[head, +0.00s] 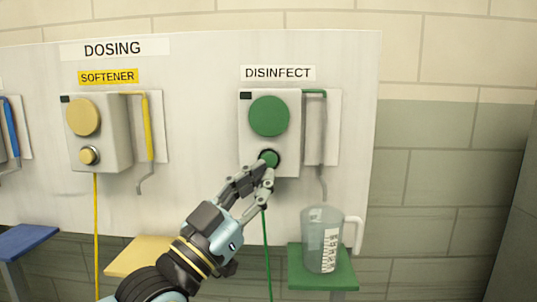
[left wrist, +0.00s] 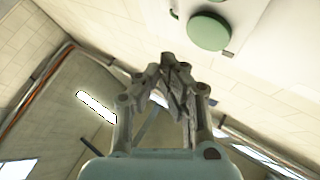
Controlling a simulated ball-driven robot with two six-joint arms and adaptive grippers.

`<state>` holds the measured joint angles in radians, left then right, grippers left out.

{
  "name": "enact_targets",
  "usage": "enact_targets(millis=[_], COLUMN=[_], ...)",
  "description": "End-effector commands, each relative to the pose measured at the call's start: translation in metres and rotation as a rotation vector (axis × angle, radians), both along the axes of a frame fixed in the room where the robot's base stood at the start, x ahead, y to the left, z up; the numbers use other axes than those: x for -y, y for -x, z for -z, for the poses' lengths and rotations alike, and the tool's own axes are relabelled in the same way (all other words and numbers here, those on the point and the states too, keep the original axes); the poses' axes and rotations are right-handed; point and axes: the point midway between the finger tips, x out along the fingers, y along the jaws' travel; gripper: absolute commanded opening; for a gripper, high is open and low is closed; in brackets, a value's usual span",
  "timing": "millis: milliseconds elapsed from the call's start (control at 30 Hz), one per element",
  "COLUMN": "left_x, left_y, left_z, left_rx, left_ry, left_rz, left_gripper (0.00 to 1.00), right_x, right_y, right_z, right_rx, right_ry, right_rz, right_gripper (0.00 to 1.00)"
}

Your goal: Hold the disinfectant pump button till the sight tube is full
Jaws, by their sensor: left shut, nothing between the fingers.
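The DISINFECT pump box (head: 286,101) hangs on the white board with a large green disc (head: 269,116) and a round green button (head: 269,157) below it. My left gripper (head: 268,170) is shut and empty, its fingertips at the button's lower edge; whether they press it in is unclear. The sight tube (head: 322,130) right of the box is green at its top bend and looks greyish lower down. In the left wrist view, the closed fingers (left wrist: 172,75) show below the green disc (left wrist: 208,32). The button is not clear there. My right gripper is not in view.
A clear jug (head: 321,240) with a white handle stands on a green shelf (head: 340,281) under the outlet. The SOFTENER pump (head: 101,130) with its yellow tube is to the left. A green hose (head: 267,250) hangs below the DISINFECT box, behind my left gripper.

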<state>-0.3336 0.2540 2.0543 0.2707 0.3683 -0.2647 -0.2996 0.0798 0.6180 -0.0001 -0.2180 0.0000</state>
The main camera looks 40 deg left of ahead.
Motion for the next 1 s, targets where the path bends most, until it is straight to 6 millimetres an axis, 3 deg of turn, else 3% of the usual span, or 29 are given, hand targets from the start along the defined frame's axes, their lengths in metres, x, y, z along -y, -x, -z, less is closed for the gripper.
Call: enact_targets(millis=[333,800,1000], left_x=[-0.004,-0.037,-0.044], left_y=[-0.008,-0.061,-0.073], left_z=[0.001,0.002,0.001], left_rx=[-0.001,-0.002,-0.001], left_ry=[-0.002,-0.003,0.000], left_rz=[0.001,0.000,0.001], left_gripper=[0.00,0.00,0.00], right_x=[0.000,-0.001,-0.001], right_y=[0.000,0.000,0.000], right_z=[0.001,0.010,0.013], right_rx=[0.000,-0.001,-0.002], right_ry=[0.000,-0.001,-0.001], right_rz=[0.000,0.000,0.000], right_gripper=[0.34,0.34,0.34])
